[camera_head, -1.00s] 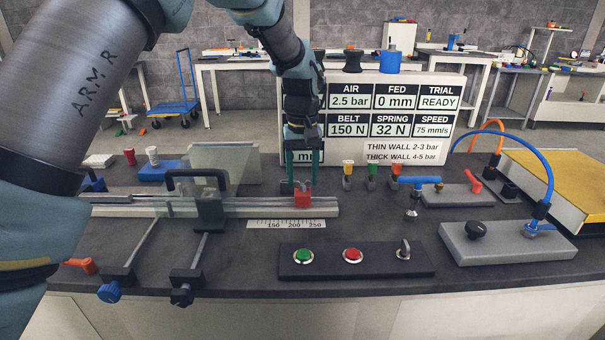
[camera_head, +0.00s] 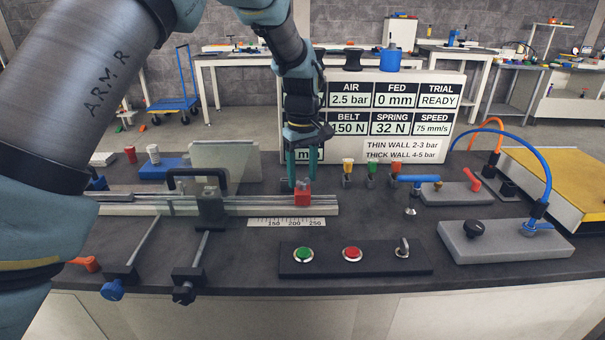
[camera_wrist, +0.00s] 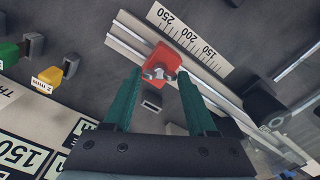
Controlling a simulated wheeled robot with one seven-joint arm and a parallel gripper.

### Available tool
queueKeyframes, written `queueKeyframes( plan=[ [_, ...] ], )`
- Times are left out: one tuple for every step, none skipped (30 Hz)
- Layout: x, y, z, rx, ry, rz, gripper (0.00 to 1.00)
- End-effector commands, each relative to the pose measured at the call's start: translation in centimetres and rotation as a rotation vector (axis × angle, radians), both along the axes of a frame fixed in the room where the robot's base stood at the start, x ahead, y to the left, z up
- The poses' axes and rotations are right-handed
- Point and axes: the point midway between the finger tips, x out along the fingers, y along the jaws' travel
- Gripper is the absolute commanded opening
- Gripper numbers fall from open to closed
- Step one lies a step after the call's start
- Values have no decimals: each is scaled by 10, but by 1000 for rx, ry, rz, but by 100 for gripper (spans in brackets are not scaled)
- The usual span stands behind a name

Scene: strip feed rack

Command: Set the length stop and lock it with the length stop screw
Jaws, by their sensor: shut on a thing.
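The length stop is a red block (camera_head: 302,198) on the pale rail at the middle of the bench. It also shows in the wrist view (camera_wrist: 166,59). The length stop screw (camera_wrist: 160,74) is a metal wing screw on the red block. My gripper (camera_head: 302,184) is over the block, its green fingers pointing down. In the wrist view my gripper (camera_wrist: 159,73) has a fingertip on either side of the wing screw and is shut on it.
A clear guard and a dark clamp with a black handle (camera_head: 197,174) stand left of the stop. A button panel (camera_head: 330,269) lies in front. Small coloured gauges (camera_head: 347,168) stand to the right, and a sign board (camera_head: 440,106) stands behind.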

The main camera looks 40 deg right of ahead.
Motion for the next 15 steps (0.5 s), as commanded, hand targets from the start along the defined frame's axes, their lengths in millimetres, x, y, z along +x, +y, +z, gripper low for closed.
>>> queueKeyframes(
  plan=[
    [2, -1, 2, -5, -3, 1, 2],
    [2, -1, 2, -5, -3, 0, 2],
    [2, -1, 2, -5, -3, 0, 2],
    [2, -1, 2, -5, -3, 0, 2],
    [2, -1, 2, -5, -3, 0, 2],
    [2, -1, 2, -5, -3, 0, 2],
    [2, -1, 2, -5, -3, 0, 59],
    [2, -1, 2, -5, -3, 0, 63],
    [1, -1, 2, -5, -3, -1, 67],
    [1, -1, 1, -4, -3, -1, 71],
    [1, -1, 1, -3, -2, -1, 74],
    [1, -1, 1, -3, -2, -1, 79],
    [1, -1, 1, -2, -2, -1, 82],
    [1, -1, 1, -2, -2, -1, 85],
    [1, -1, 1, -2, -2, -1, 88]
  ],
)
